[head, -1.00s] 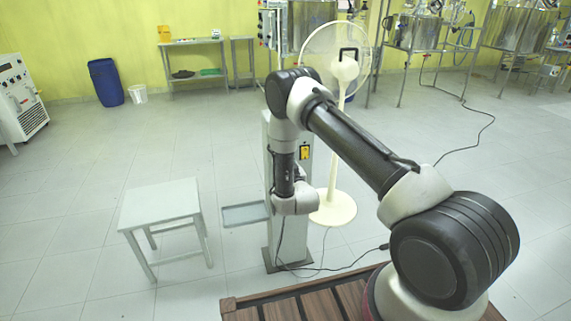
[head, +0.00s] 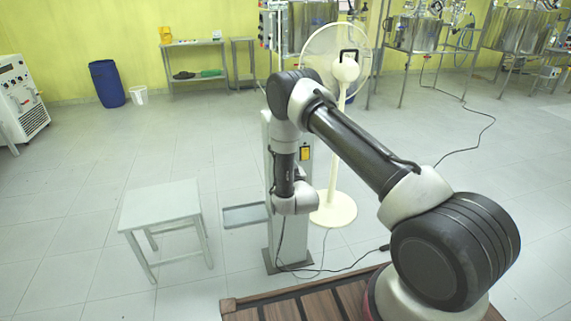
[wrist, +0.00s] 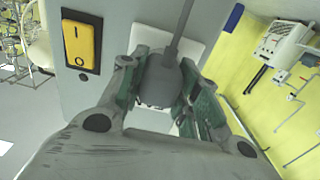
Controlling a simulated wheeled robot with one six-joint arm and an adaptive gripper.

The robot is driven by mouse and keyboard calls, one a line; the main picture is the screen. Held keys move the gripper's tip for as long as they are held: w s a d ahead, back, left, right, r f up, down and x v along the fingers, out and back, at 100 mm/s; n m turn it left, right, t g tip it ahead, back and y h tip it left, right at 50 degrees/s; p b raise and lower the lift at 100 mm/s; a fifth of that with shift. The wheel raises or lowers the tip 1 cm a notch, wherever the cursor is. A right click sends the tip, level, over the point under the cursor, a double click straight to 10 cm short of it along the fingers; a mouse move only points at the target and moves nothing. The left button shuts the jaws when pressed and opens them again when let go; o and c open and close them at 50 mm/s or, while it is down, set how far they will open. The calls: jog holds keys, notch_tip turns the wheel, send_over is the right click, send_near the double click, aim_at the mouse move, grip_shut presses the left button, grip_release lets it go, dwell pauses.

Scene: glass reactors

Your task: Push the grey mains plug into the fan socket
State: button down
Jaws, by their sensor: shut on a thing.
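My gripper (wrist: 160,88) is shut on the grey mains plug (wrist: 160,74) in the wrist view, with one finger on each side of it. The plug's grey cable runs up out of the picture. Small dark pins seem to show at the plug's lower edge. A white plate (wrist: 200,49), likely the fan socket, is behind the plug on a grey post. The plug hides part of it, and I cannot tell whether the pins touch or enter it. In the head view my arm hides the plug and socket. The white fan (head: 346,70) stands behind the grey post (head: 270,245).
A yellow switch (wrist: 82,45) in a dark frame is left of the plate. A grey stool (head: 160,203) stands farther left. A cable (head: 345,267) lies on the floor by the post.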

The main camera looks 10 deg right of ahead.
jog(key=shift+w+r, duration=0.25)
jog(key=shift+w, duration=0.05)
jog(key=c, duration=1)
grip_release()
jog(key=shift+f, duration=0.15)
jog(key=shift+o, duration=0.2)
jog(key=shift+s+f, duration=0.1)
jog(key=shift+s, duration=0.35)
jog(key=s, duration=0.8)
jog(key=shift+s, duration=0.15)
jog(key=shift+d, duration=0.1)
